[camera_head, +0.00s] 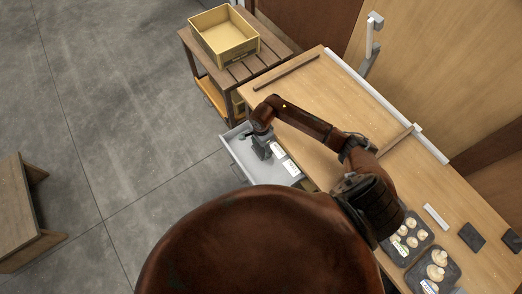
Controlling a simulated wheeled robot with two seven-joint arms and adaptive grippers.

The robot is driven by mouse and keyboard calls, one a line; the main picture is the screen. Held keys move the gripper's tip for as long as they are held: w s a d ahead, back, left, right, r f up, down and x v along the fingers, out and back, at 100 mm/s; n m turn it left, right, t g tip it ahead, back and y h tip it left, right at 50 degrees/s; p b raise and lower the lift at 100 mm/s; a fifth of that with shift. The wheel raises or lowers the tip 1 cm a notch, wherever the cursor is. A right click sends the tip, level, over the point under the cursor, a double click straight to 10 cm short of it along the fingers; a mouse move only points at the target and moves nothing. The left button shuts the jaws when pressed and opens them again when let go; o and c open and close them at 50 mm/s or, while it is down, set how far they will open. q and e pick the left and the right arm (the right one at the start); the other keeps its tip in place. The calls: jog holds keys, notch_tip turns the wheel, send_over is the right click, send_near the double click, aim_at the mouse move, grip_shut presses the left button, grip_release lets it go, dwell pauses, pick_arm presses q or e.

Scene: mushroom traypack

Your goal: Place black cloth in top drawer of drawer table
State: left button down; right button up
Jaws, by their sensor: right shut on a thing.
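My right arm reaches over the wooden table to an open grey drawer (249,175) at the table's left side. My right gripper (262,150) points down over the inside of this drawer. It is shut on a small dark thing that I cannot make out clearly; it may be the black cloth. I cannot tell whether this thing touches the drawer floor. White labelled pieces (290,167) show in the drawer beside the gripper. My left gripper is not in view.
The table top (310,95) is mostly clear at its far end. Black trays of mushrooms (433,271) and dark flat squares (472,237) lie at the right. A yellow crate (224,37) stands on a slatted bench behind the drawer. A wooden stand (22,215) is at the left.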

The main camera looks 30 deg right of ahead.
aim_at(261, 150)
jog(key=shift+w+d+f, duration=0.1)
jog(key=shift+f, duration=1.55)
jog(key=shift+f, duration=0.15)
jog(key=o, duration=1)
notch_tip(261, 150, up, 12)
jog(key=shift+r, duration=0.2)
